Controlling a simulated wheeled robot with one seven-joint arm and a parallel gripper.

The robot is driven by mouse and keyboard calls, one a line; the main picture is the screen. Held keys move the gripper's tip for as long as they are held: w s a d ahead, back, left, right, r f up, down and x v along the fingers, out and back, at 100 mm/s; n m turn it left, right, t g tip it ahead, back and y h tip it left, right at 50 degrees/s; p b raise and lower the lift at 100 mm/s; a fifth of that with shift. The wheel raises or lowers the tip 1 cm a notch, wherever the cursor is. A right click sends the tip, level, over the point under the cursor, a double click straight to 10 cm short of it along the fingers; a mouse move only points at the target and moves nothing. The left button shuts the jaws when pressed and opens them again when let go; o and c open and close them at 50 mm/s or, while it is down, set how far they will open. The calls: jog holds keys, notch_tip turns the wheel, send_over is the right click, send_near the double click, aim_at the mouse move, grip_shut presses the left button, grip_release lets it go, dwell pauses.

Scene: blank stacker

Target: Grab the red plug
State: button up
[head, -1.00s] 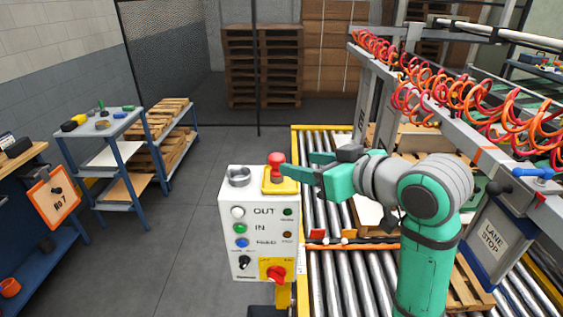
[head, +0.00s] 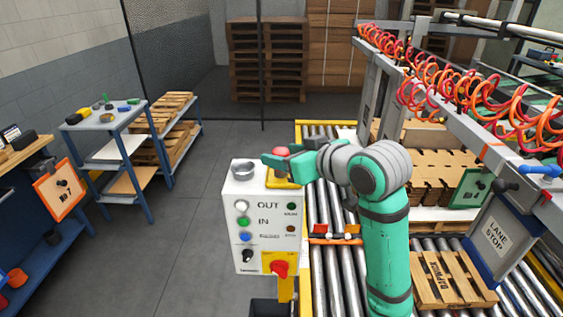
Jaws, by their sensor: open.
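The red plug (head: 281,152) stands upright on the yellow plate (head: 289,184) on top of the white control box (head: 242,207). Only its rounded red top shows clearly; my gripper hides its lower part. My green gripper (head: 276,161) is level with the plug, reaching in from the right, with its fingers open around or just in front of it. I cannot tell whether the fingers touch it.
An empty grey ring-shaped cup (head: 242,171) sits beside the yellow plate on the box top. Roller conveyor (head: 325,215) runs to the right, with stacked cardboard (head: 440,175) and red coiled hoses (head: 450,95) beyond. Floor at left is clear.

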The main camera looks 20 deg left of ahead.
jog(key=shift+x, duration=0.85)
jog(key=shift+w+d, duration=0.1)
jog(key=c, duration=1.2)
jog(key=shift+r, duration=0.15)
